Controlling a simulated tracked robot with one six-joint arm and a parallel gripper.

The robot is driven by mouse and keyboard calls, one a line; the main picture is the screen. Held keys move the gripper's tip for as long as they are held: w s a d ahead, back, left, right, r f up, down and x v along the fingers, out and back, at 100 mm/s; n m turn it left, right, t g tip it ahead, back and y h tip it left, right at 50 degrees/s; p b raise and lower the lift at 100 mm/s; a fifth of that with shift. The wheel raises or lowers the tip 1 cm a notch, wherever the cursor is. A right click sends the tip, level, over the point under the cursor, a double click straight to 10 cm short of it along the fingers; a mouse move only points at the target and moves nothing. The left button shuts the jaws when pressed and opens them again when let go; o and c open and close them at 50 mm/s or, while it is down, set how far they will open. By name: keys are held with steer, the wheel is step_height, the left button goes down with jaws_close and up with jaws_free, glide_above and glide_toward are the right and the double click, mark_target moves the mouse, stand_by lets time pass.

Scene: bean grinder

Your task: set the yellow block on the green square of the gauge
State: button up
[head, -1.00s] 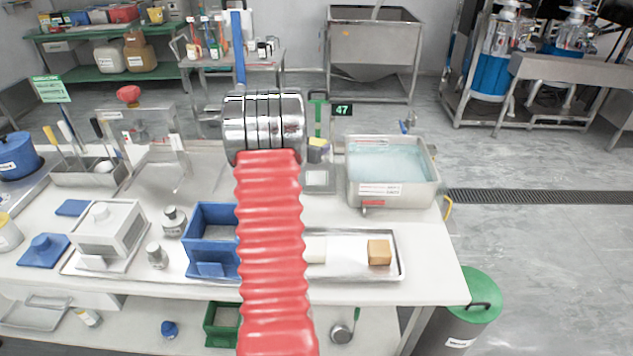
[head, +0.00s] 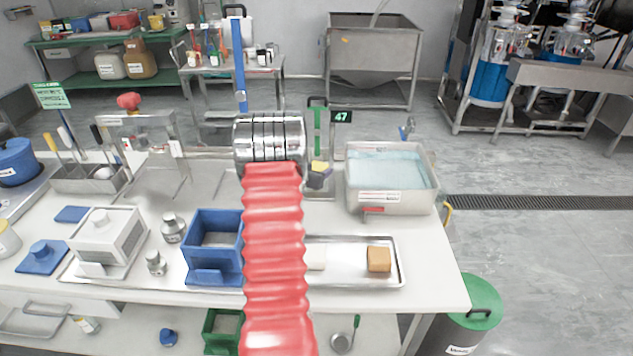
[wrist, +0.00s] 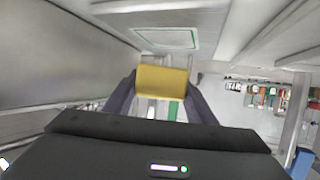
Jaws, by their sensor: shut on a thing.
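The yellow block (wrist: 162,82) is held between the two dark fingers of my gripper (head: 319,179). The block (head: 320,166) shows small in the head view, just right of my arm's metal joint. The green square (wrist: 167,38) is a green outline on a pale plate, seen past the block in the wrist view. The block looks apart from it; the height between them is hard to tell. In the head view my gripper and arm hide most of that plate. The gauge's green post (head: 317,130) stands behind the gripper, beside a "47" sign (head: 341,116).
A steel water tank (head: 388,180) stands close to the right of my gripper. A steel tray (head: 345,276) with a tan block (head: 379,259) and a pale block lies in front. A blue bin (head: 214,243) and a white box (head: 108,235) are to the left.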

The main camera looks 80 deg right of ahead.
steer(key=shift+f, duration=1.8)
steer(key=shift+f, duration=0.1)
steer(key=o, duration=1.1)
steer(key=shift+o, duration=0.2)
steer(key=v, duration=1.2)
